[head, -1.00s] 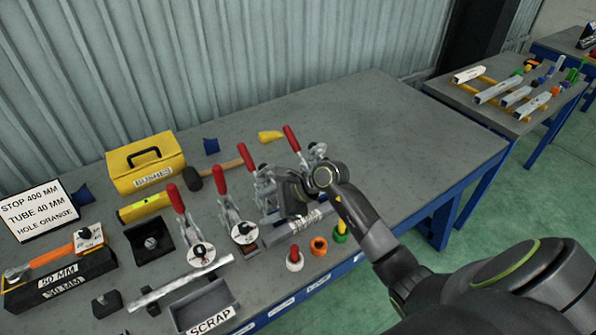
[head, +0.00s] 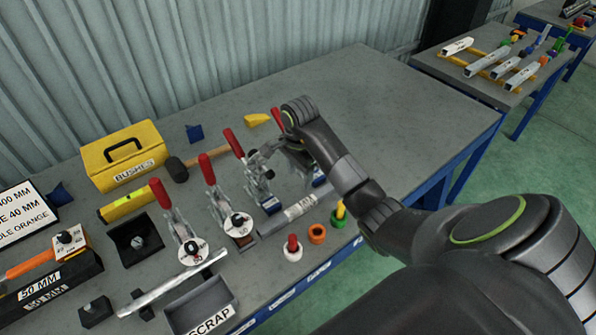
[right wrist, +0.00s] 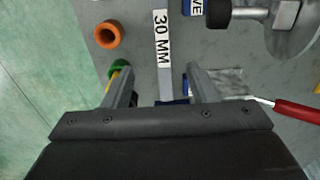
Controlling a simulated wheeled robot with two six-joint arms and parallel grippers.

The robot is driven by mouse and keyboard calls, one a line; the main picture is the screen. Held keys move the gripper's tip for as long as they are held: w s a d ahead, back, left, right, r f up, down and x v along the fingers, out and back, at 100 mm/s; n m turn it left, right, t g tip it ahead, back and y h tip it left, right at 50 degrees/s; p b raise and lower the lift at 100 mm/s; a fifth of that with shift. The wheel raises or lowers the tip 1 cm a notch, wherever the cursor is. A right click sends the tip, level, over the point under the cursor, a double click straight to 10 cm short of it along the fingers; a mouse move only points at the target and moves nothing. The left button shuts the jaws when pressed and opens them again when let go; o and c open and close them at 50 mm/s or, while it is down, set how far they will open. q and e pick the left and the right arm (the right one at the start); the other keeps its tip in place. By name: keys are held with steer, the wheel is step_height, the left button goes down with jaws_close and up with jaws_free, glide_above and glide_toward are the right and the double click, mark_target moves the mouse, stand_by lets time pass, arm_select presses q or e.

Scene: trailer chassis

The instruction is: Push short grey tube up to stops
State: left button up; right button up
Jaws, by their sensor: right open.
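The short grey tube (head: 300,207) lies on the bench beside the upright toggle clamps, just in front of the rightmost ones. In the right wrist view a grey bar with a "30 MM" label (right wrist: 163,55) runs between my fingers; it looks like the same tube. My right gripper (right wrist: 160,88) is open, its two fingers on either side of the bar's line; I cannot tell its height above it. In the head view my right arm largely hides this gripper. Which parts are the stops I cannot tell. My left gripper is out of view.
Red-handled toggle clamps (head: 213,190) stand to the left. Red, orange (head: 317,233) and green bushes stand at the bench's front edge. A scrap bin (head: 200,305), a yellow bushes box (head: 125,155) and a mallet are around. The bench's back right is clear.

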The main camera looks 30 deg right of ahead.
steer(key=b, duration=0.8)
glide_above(298, 207)
step_height(298, 207, down, 10)
steer(key=shift+r, duration=0.25)
step_height(298, 207, down, 3)
steer(key=shift+r+b, duration=0.15)
steer(key=shift+b, duration=0.4)
steer(key=shift+f+p, duration=0.35)
steer(key=shift+f, duration=0.8)
jaws_close()
steer(key=shift+d, duration=0.1)
